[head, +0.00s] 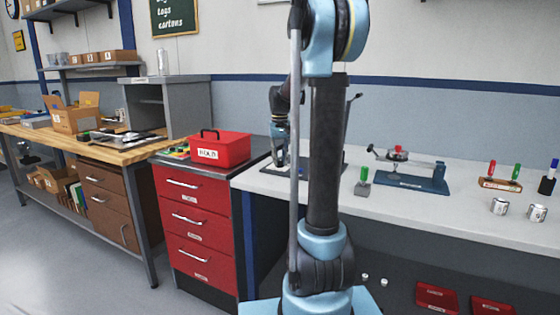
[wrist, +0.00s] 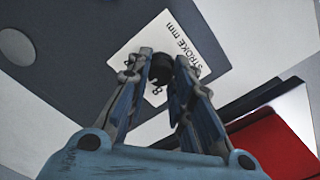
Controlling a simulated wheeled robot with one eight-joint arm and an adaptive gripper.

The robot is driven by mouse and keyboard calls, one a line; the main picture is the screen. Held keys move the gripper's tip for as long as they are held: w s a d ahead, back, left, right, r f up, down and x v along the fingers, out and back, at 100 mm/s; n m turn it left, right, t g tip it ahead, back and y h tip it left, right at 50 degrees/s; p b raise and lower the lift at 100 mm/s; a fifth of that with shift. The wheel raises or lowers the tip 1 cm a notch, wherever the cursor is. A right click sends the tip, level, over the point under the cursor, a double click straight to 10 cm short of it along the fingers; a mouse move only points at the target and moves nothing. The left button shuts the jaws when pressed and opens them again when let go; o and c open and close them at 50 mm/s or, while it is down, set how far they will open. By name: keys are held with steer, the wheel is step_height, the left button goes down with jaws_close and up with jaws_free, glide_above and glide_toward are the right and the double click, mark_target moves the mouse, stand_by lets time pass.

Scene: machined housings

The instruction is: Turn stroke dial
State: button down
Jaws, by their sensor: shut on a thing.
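The stroke dial (wrist: 161,68) is a small black knob on a white plate (wrist: 190,42) printed "STROKE mm", which lies on a dark grey base. In the wrist view my gripper (wrist: 162,62) has its two fingers on either side of the knob, shut on it. Part of the scale is hidden behind the fingers, and I cannot read the dial's setting. In the head view my gripper (head: 280,160) is low over a dark base plate (head: 273,170) at the bench's left end. The knob cannot be made out there, and my arm hides much of the fixture.
A red "HOLD" box (head: 220,150) stands on the red drawer cabinet left of my gripper. To the right on the white bench are a green-topped block (head: 362,183), a blue fixture (head: 415,178), a peg rack (head: 500,183) and metal cylinders (head: 499,206). The bench front is mostly clear.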

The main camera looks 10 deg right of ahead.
mark_target(280, 161)
steer(key=shift+s+n, duration=0.1)
steer(key=shift+n, duration=0.5)
steer(key=c, duration=1.4)
jaws_free()
steer(key=shift+o, duration=0.2)
step_height(280, 161, up, 12)
steer(key=shift+f, duration=0.1)
